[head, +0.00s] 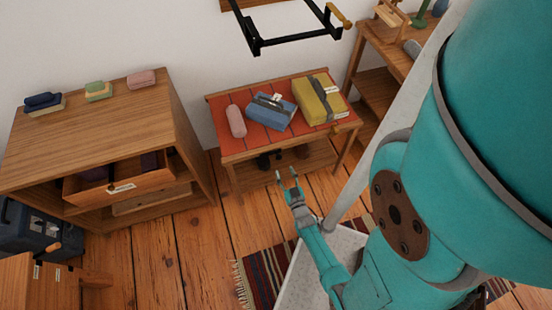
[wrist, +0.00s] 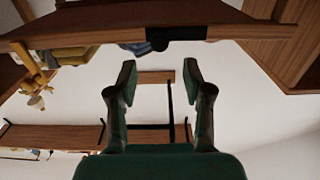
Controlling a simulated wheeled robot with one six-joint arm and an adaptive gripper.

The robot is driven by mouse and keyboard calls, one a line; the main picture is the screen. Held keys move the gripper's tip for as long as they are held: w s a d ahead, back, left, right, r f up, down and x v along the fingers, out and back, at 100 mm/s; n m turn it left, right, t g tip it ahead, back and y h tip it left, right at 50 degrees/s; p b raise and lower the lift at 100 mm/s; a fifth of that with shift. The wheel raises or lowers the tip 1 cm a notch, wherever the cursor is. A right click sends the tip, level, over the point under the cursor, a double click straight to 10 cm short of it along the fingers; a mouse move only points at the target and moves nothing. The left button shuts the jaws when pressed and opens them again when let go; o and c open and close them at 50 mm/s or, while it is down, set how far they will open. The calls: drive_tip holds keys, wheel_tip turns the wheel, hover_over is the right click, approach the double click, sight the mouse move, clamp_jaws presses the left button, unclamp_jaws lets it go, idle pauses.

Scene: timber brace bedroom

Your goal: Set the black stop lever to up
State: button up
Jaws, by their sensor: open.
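My gripper (head: 287,174) is open and empty, in front of the small red-topped table (head: 228,146). In the wrist view, its two fingers (wrist: 158,66) stand apart with nothing between them. A black bar with a round knob (wrist: 159,39) shows at the table's front edge, beyond the fingertips and not touched. This looks like the stop lever, and its setting is not clear. In the head view, dark parts (head: 263,161) show under the tabletop, too small to make out.
On the table lie a pink roll (head: 236,121), a blue bundle (head: 271,112) and a yellow parcel (head: 318,98). A black frame (head: 290,42) with a wooden handle is on the wall above. A wooden cabinet (head: 95,125) stands left. Floor between is clear.

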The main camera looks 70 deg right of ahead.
sight(279, 159)
drive_tip(key=x, duration=0.8)
drive_tip(key=shift+w+d, duration=0.15)
drive_tip(key=shift+w, duration=0.05)
clamp_jaws()
